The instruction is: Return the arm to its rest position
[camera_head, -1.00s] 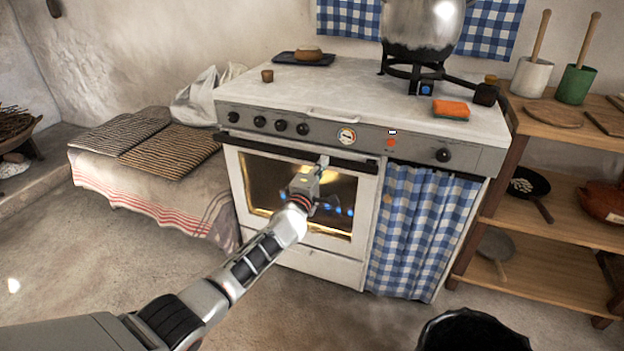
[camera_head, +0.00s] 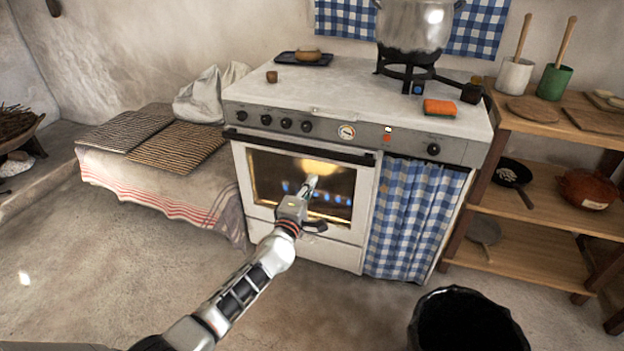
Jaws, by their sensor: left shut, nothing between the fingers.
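My left arm reaches in from the bottom left of the head view. My left gripper (camera_head: 309,187) is shut and empty, in front of the oven door (camera_head: 262,190) of the white stove (camera_head: 320,110). Its fingertips show against the oven window; I cannot tell whether they touch it. The oven door is closed, with an orange glow and blue flames behind the glass. My right gripper is not in view.
A black bin (camera_head: 425,325) stands on the floor at the bottom right. Wooden shelves (camera_head: 535,205) stand right of the stove. A cloth-covered bench (camera_head: 150,190) stands to its left. The floor at the left is clear. A large pot (camera_head: 415,27) sits on the burner.

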